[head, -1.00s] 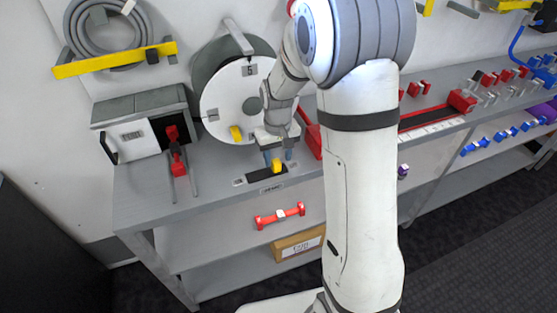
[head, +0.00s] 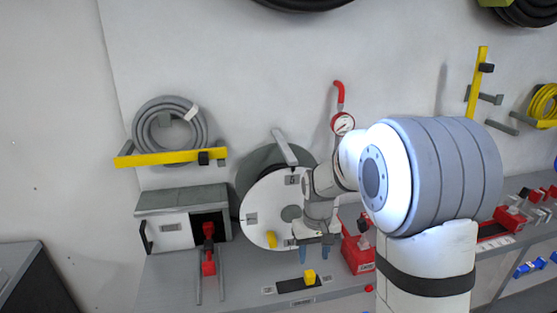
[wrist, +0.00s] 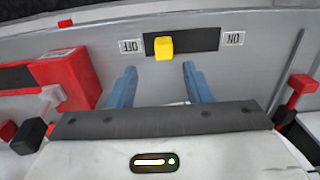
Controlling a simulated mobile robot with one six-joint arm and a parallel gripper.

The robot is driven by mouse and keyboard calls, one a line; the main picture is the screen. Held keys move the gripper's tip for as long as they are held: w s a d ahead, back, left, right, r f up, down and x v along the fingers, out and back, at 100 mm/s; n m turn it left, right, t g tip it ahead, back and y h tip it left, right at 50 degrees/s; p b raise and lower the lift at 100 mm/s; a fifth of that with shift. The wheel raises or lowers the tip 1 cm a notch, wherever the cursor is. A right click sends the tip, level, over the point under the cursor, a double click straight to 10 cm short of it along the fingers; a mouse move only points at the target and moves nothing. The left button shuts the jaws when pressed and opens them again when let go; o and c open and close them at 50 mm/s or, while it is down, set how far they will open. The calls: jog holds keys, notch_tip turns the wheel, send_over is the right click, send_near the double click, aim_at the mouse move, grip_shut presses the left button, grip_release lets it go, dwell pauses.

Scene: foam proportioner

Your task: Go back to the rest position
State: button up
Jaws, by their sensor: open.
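My gripper (head: 314,248) is in front of the white dial disc, above the bench, with its blue fingers apart and nothing between them. In the wrist view my gripper (wrist: 155,85) shows both blue fingers spread. A yellow switch knob (wrist: 164,48) on a black plate lies just beyond the fingertips, apart from them, between the labels OFF and ON. The knob also shows in the head view (head: 309,277), below the fingers. My arm stands at the right of the head view and hides part of the bench.
A white disc (head: 262,215) with a yellow handle stands behind my gripper. A red box (head: 358,254) is close on the right. A grey-white box (head: 168,232) with a red-handled part is at the left. A hose coil (head: 170,125) hangs on the wall above.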

jog(key=s+d+r+m+t, duration=0.1)
jog(key=s+r, duration=0.3)
jog(key=s, duration=0.6)
jog(key=s+d+r+t, duration=0.1)
jog(key=s+r, duration=0.4)
jog(key=s, duration=0.6)
jog(key=shift+s+d+m+t, duration=0.2)
jog(key=shift+s+m+t, duration=0.1)
jog(key=shift+m+t, duration=0.1)
jog(key=shift+c, duration=0.2)
